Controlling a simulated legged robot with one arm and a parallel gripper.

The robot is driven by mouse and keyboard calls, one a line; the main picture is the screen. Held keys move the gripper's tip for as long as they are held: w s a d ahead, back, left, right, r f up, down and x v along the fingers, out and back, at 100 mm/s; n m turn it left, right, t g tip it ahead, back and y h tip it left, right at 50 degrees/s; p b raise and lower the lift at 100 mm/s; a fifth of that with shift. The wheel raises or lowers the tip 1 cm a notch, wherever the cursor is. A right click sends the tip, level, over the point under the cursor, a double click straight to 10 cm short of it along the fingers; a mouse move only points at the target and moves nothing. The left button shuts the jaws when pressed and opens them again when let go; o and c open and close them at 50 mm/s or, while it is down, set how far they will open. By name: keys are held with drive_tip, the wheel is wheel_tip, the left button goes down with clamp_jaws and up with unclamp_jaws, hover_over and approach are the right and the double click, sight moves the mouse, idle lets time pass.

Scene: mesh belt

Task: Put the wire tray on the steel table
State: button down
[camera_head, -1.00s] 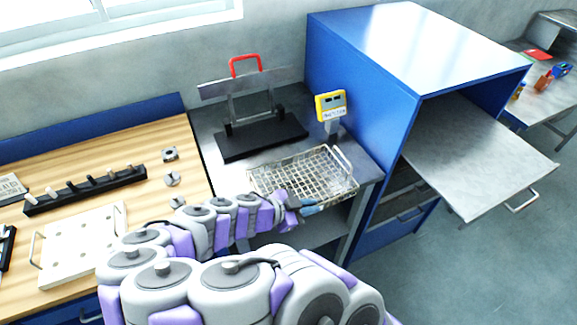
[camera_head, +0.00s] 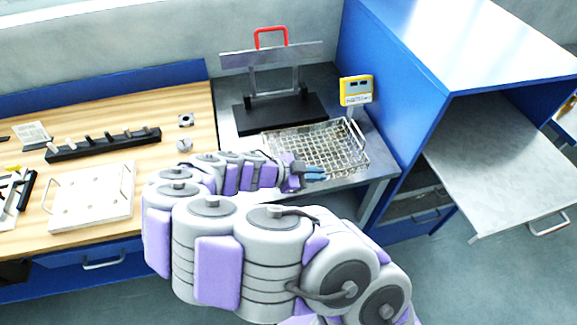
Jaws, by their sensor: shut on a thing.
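The wire tray (camera_head: 338,146) is a shallow mesh basket with a loop handle at its right end. It shows over the front part of the steel table (camera_head: 236,128), close to the table's near edge. I cannot tell whether it rests on the top or hangs just above it. My gripper (camera_head: 314,173) is at the near edge of the tray and is shut on it. The fingers are small and bluish, and the exact grip is hard to see. My arm hides the tray's left near corner.
A black-based stand with a red handle (camera_head: 271,38) and a yellow scale display (camera_head: 357,90) stand behind the tray. A blue cabinet (camera_head: 395,75) with a pulled-out steel shelf (camera_head: 505,165) is at right. A wooden bench (camera_head: 140,215) with a white plate (camera_head: 90,197) is at left.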

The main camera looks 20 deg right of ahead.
drive_tip(key=w, duration=0.4)
drive_tip(key=shift+w+a+f+b, duration=0.1)
drive_tip(key=shift+a+f+b, duration=0.2)
drive_tip(key=shift+f, duration=0.1)
drive_tip(key=w+a, duration=0.2)
drive_tip(key=a, duration=0.1)
drive_tip(key=w+a, duration=0.1)
drive_tip(key=shift+a, duration=0.25)
drive_tip(key=shift+w+d+f+b, duration=0.1)
drive_tip(key=shift+d+f+b, duration=0.2)
drive_tip(key=shift+d+b, duration=0.1)
drive_tip(key=f, duration=0.3)
drive_tip(key=shift+d+b, duration=0.35)
drive_tip(key=shift+d, duration=0.05)
drive_tip(key=shift+a, duration=0.3)
drive_tip(key=c, duration=1.4)
unclamp_jaws()
drive_tip(key=shift+a, duration=0.4)
drive_tip(key=shift+o, duration=1)
drive_tip(key=shift+d, duration=0.5)
drive_tip(key=p+v, duration=0.1)
drive_tip(key=v, duration=0.9)
drive_tip(key=shift+a, duration=0.35)
drive_tip(key=shift+v, duration=0.8)
